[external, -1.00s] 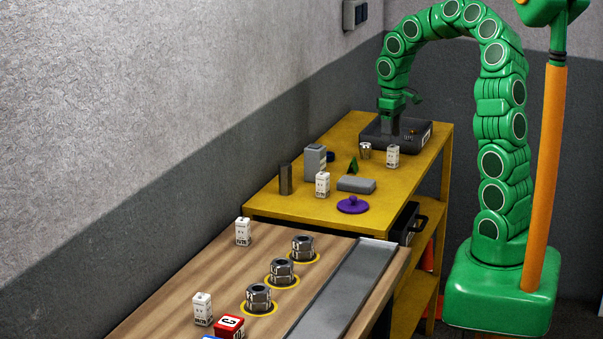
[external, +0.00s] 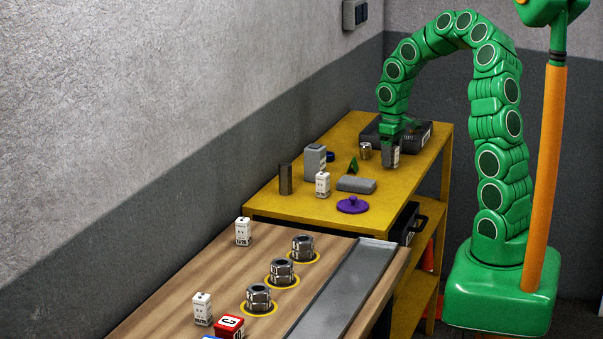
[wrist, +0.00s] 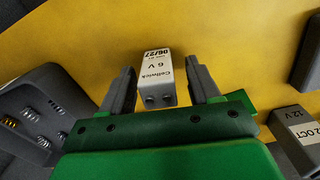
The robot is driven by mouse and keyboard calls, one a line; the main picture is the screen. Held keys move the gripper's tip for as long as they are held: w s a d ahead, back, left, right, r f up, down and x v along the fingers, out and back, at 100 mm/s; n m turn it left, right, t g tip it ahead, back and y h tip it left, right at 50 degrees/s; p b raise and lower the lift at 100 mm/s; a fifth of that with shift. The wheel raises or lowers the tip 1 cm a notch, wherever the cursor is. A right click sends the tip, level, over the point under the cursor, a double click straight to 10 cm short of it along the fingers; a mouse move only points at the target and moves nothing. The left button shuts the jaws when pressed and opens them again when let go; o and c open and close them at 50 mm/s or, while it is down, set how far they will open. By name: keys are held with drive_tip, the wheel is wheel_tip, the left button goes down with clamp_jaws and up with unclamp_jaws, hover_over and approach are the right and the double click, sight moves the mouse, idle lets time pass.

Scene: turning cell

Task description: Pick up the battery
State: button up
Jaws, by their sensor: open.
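A white battery (wrist: 155,76) marked "Cellwick 6 V" and "06/27" stands on the yellow bench (external: 275,200); in the external view it (external: 397,160) is mostly hidden by a finger. My gripper (wrist: 163,82) is open, with one finger on each side of this battery and visible gaps between. In the external view my gripper (external: 391,155) is low over the bench, in front of the dark tray. Another white battery (external: 322,185) stands nearer on the bench. Two more stand on the wooden table, one at its back (external: 243,232) and one at its front (external: 202,309).
The dark tray (external: 425,143) has springs, seen at left in the wrist view (wrist: 70,92). A metal cylinder (external: 365,151), green piece (external: 353,166), grey block (external: 356,185) and purple knob (external: 352,205) lie around. A 12 V block (wrist: 302,136) is right in the wrist view.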

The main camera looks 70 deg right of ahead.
drive_tip(key=c, duration=1.1)
drive_tip(key=shift+r, duration=0.1)
drive_tip(key=shift+r, duration=0.5)
wheel_tip(320, 180, up, 2)
drive_tip(key=shift+r, duration=0.15)
drive_tip(key=s+a+r, duration=0.8)
drive_tip(key=s+r, duration=0.1)
drive_tip(key=s, duration=0.2)
drive_tip(key=shift+a+r, duration=0.3)
drive_tip(key=shift+r, duration=0.05)
